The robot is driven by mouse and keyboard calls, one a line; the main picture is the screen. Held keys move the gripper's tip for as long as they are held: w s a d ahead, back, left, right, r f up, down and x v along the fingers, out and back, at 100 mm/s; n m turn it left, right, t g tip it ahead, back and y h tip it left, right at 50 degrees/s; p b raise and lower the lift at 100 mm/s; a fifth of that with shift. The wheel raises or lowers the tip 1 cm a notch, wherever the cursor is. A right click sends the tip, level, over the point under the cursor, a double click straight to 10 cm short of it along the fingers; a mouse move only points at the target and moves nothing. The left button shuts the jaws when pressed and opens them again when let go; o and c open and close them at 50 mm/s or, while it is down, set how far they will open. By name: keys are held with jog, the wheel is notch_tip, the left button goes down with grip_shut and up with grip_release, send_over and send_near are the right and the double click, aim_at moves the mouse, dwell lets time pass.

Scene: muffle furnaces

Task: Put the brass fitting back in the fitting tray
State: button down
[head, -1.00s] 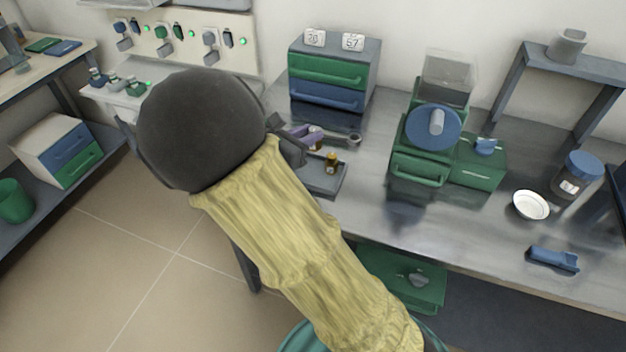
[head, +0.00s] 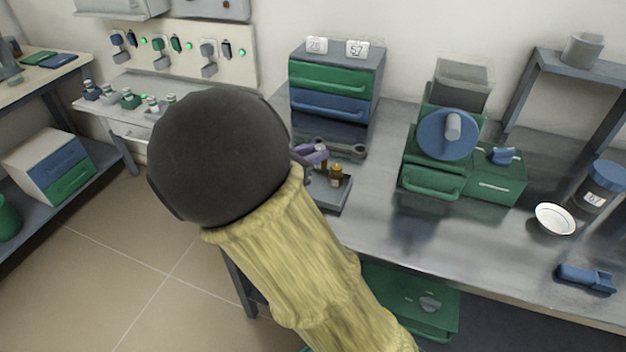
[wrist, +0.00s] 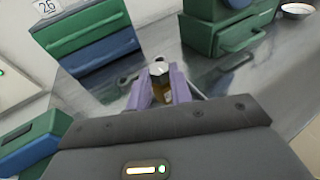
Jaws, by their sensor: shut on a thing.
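My gripper (head: 311,156) has purple fingers and is shut on a brass fitting (wrist: 160,83), whose grey hexagonal top shows between the fingers in the wrist view. In the head view the held fitting is mostly hidden by the fingers. It is over or at the far left part of the dark grey fitting tray (head: 330,201); I cannot tell whether it touches the tray floor. A second brass fitting (head: 336,174) stands upright in the tray, just right of my fingers.
A grey piece with round ends (head: 358,154) lies behind the tray. A green-and-blue drawer unit (head: 331,82) stands behind that. A green machine with a blue disc (head: 446,134) is to the right. Bare bench lies between tray and machine. A white dish (head: 555,219) is farther right.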

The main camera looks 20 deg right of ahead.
jog(key=shift+f, duration=1.1)
jog(key=shift+f+b, duration=0.75)
jog(key=shift+f, duration=1.15)
jog(key=shift+f, duration=0.15)
jog(key=c, duration=1.3)
grip_release()
jog(key=shift+o, duration=0.2)
